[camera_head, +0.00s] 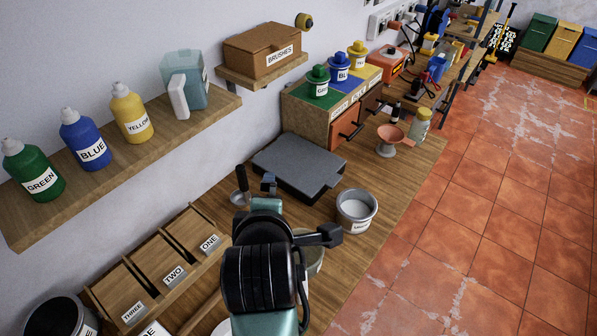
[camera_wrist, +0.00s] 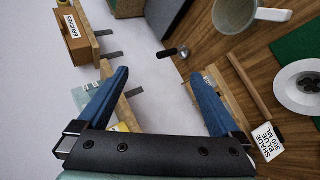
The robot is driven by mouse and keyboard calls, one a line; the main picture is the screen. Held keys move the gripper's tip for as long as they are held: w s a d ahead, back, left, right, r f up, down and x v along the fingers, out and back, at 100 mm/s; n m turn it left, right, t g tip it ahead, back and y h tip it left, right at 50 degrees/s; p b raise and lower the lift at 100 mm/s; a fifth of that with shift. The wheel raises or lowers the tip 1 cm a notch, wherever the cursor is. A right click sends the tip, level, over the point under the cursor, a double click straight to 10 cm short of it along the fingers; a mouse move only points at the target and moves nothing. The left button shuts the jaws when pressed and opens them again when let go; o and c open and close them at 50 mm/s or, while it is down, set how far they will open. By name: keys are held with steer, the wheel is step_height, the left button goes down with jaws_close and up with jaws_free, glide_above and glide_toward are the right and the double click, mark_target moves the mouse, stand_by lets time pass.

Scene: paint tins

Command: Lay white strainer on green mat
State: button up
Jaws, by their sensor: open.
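A pale bowl-like thing with a short handle (camera_wrist: 236,17), which looks like the white strainer, stands on the wooden bench at the top of the wrist view. Its top edge is cut off there. In the head view, a pale round rim beside my arm (camera_head: 313,262) seems to be the same thing, mostly hidden by the arm. Part of the green mat (camera_wrist: 299,42) shows at the right edge of the wrist view, bare where seen. My gripper (camera_wrist: 160,76) is open and empty above the bench, its blue fingers apart, left of the strainer and mat.
A white dish (camera_wrist: 284,99) holding dark pieces sits by the mat. A label card (camera_wrist: 267,142), a wooden stick (camera_wrist: 249,85) and a small dark ladle (camera_wrist: 182,51) are near.

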step_height(320, 180, up, 26)
steer(key=w+d+m+t, duration=0.2)
steer(key=d+m+t, duration=0.1)
steer(key=m+t, duration=0.6)
steer(key=s+d+r+m+t, duration=0.1)
steer(key=s+r+m+t, duration=0.3)
steer(key=r, duration=0.6)
steer(key=s+d+r+m+t+h, duration=0.1)
steer(key=s+r+m+t, duration=0.2)
steer(key=s+r, duration=0.5)
steer(key=shift+d+r+m+t+h, duration=0.3)
steer(key=shift+r+m+t, duration=0.1)
steer(key=shift+r+m, duration=0.55)
